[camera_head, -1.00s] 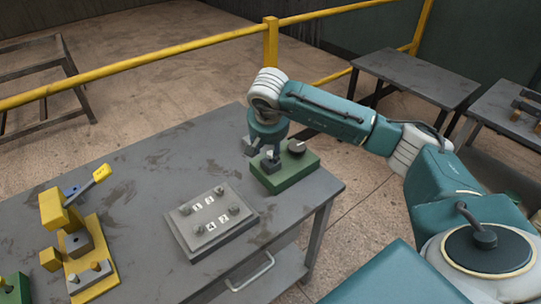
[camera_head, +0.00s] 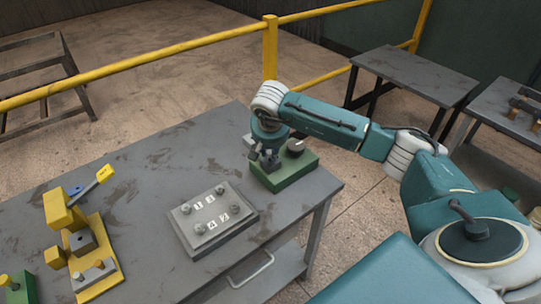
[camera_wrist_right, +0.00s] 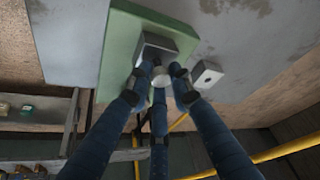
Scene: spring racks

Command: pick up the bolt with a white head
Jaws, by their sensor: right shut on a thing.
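My right gripper (camera_head: 268,161) is low over the green block (camera_head: 288,181) at the far right corner of the table. In the right wrist view, its three fingers (camera_wrist_right: 160,80) are shut around a small round piece with a pale whitish top, which looks like the white-headed bolt (camera_wrist_right: 161,76). The piece is at a dark grey square holder (camera_wrist_right: 152,45) on the green block (camera_wrist_right: 119,62). The fingers hide most of the bolt, and I cannot make it out in the head view. My left gripper is not in view.
A dark round knob (camera_head: 296,145) stands on the green block beside the gripper. A small grey block with a hole (camera_wrist_right: 206,73) lies close by. A grey numbered panel (camera_head: 212,219) and a yellow fixture (camera_head: 96,258) are on the table (camera_head: 150,180). A yellow railing (camera_head: 180,72) runs behind.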

